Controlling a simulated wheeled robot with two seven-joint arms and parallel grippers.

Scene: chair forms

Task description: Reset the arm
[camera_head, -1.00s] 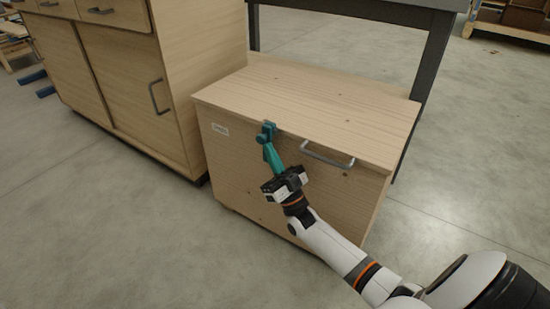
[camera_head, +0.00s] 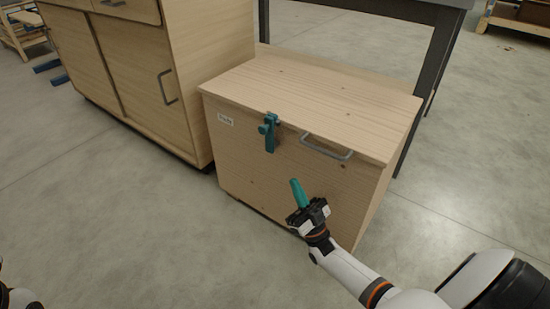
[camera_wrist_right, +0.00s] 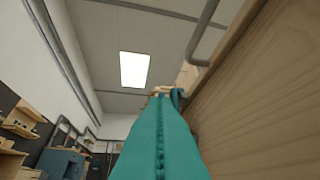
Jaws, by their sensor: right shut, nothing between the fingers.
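My right gripper (camera_head: 296,187) has teal fingers and is shut with nothing between them. It is in front of the wooden box, below and apart from the teal latch (camera_head: 269,133) on the box's front. In the right wrist view the closed teal fingers (camera_wrist_right: 159,140) point up toward the latch at the lid edge, with the box's wooden front at the right. A small dark part at the lower left edge of the head view may be my left arm; my left gripper is not seen.
The wooden box (camera_head: 250,170) has a closed lid and a grey handle (camera_head: 327,147) on its front. A wooden cabinet (camera_head: 190,70) stands to its left. A dark-framed table (camera_head: 425,85) stands behind. Concrete floor (camera_head: 110,230) is clear at the left and front.

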